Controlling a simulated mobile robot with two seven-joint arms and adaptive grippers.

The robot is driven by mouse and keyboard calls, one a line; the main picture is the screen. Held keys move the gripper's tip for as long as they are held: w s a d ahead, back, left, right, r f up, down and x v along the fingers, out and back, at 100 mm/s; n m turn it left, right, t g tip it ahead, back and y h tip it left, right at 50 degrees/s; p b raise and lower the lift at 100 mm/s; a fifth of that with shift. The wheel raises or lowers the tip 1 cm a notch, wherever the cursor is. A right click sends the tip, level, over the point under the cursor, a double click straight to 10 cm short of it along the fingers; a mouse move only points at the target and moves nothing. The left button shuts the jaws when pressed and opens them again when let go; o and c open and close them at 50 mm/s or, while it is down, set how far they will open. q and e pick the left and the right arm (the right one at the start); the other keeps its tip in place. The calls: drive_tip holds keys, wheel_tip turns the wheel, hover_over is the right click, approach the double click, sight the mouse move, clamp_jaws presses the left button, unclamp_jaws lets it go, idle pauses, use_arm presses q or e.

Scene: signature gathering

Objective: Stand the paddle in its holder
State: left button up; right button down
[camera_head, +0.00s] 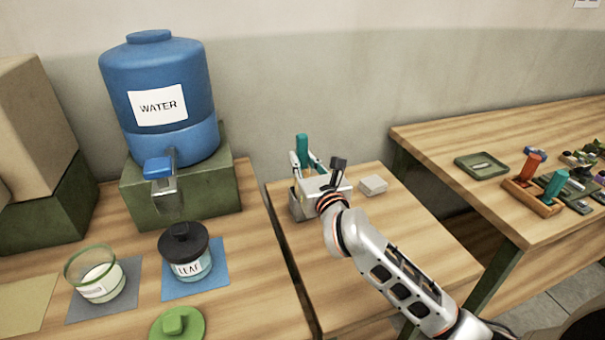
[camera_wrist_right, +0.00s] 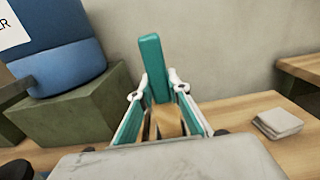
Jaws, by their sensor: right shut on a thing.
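The paddle, seen as a teal upright bar (camera_head: 302,148), stands at my right gripper (camera_head: 309,168) over the small middle table. In the right wrist view the teal bar (camera_wrist_right: 152,62) rises just beyond the fingertips, leaning slightly left at its top. My right gripper (camera_wrist_right: 160,108) is shut on the paddle. A tan wooden piece (camera_wrist_right: 168,118) shows between the fingers; I cannot tell whether it belongs to the paddle or the holder. A grey-olive box-like piece (camera_head: 297,207), perhaps the holder, shows below the gripper, partly hidden by it. The paddle's lower end is hidden. My left gripper is not in view.
A small pale block (camera_head: 373,185) lies right of the gripper. On the left table stand a blue water dispenser (camera_head: 158,85) on a green stand, a lidded LEAF jar (camera_head: 186,262) and a glass bowl (camera_head: 98,280). The right table (camera_head: 450,140) holds several small items. The middle table's front is clear.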

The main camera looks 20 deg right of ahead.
wheel_tip(320, 180, down, 4)
drive_tip(key=shift+r+b, duration=0.2)
drive_tip(key=shift+b, duration=0.1)
drive_tip(key=shift+f, duration=0.1)
drive_tip(key=shift+f, duration=0.15)
drive_tip(key=c, duration=1.9)
unclamp_jaws()
